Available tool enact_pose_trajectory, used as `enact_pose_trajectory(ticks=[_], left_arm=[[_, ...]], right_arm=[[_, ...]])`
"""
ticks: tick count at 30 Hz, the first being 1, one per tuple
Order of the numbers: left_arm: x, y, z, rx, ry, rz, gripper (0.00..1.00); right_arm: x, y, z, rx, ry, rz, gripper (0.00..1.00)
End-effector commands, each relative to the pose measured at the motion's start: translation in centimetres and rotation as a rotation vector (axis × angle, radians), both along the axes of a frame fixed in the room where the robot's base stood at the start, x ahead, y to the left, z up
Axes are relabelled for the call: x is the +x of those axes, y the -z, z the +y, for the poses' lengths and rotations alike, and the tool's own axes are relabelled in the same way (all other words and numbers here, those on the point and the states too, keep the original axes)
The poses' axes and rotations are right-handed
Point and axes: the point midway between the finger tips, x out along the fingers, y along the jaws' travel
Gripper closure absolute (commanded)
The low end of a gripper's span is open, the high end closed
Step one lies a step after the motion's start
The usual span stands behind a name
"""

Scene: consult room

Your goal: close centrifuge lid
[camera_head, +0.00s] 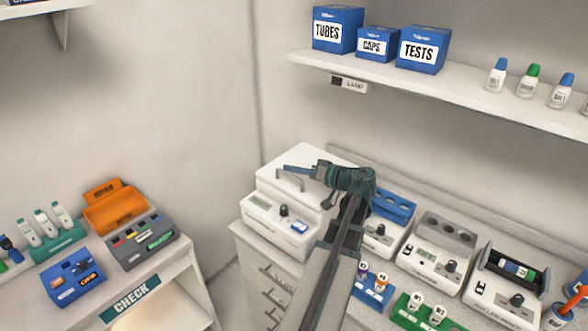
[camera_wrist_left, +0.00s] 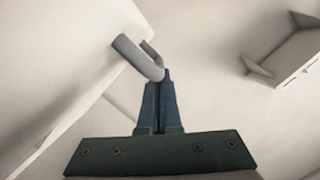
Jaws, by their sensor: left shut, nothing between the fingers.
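The white centrifuge (camera_head: 268,218) stands at the left end of the counter, with a display and a dark knob on its front. Its white lid (camera_head: 318,191) lies over the top and looks flat; I cannot tell if a small gap is left. The lid's grey bar handle (camera_head: 289,183) also shows in the left wrist view (camera_wrist_left: 136,58). My left gripper (camera_head: 287,169) is over the lid beside the handle, shut and empty. In the left wrist view its fingertips (camera_wrist_left: 160,77) are at the handle's end; touching or just apart is unclear. My right gripper is out of view.
Several devices stand to the right, including a white one with a grey top (camera_head: 435,265). A green tube rack (camera_head: 420,314) is in front. A wall shelf (camera_head: 440,88) with blue boxes hangs above. A side cabinet (camera_head: 185,268) is at left.

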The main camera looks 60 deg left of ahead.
Motion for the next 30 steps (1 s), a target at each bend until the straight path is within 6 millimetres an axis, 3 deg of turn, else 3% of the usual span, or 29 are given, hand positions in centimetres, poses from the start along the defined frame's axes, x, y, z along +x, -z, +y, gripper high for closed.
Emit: enact_pose_trajectory(ticks=[14,23,30], left_arm=[[0.0,0.0,0.0,-0.005,-0.002,-0.002,1.0],[1.9,-4.0,1.1,-0.001,0.003,0.0,1.0],[4.0,-4.5,-3.6,0.0,0.008,0.0,1.0]], right_arm=[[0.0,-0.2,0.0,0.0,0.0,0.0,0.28],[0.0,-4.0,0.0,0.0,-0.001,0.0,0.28],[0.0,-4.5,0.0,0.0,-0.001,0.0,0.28]])
